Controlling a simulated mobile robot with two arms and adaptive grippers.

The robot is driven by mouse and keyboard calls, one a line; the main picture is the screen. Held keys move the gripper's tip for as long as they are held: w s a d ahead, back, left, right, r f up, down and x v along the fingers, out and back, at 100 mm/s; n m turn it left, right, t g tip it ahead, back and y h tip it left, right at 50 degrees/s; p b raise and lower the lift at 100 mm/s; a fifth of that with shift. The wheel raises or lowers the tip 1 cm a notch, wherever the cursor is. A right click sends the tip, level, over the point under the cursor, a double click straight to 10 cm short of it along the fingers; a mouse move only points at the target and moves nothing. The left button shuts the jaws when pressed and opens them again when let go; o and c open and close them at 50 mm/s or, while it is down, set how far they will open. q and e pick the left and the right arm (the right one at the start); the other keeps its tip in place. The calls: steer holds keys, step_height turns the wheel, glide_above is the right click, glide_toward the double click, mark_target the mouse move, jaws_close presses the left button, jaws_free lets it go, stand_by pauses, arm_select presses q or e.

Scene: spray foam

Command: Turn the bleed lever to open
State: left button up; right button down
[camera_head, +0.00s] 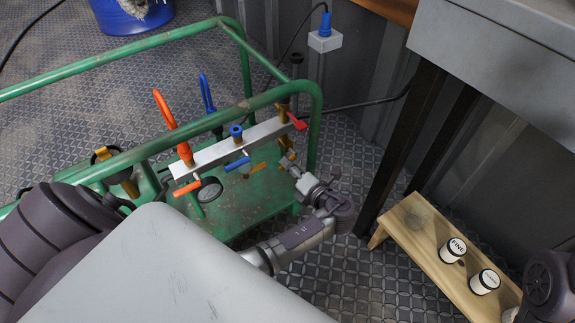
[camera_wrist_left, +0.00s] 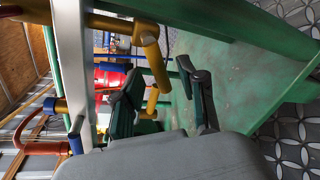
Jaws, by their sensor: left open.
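My left gripper (camera_head: 291,168) is open just below and right of that fitting.
The green frame's rail (camera_head: 200,128) runs above the manifold, close to my left arm. A red lever (camera_head: 297,122) is at the manifold's right end. A wooden bench (camera_head: 418,228) with white-topped cups stands right, beside a grey table (camera_head: 500,60). Patterned floor (camera_head: 365,275) is clear between.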

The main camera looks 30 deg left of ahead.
arm_select(q)
steer(key=shift+b+x, duration=0.4)
steer(key=shift+x, duration=0.9)
jaws_close()
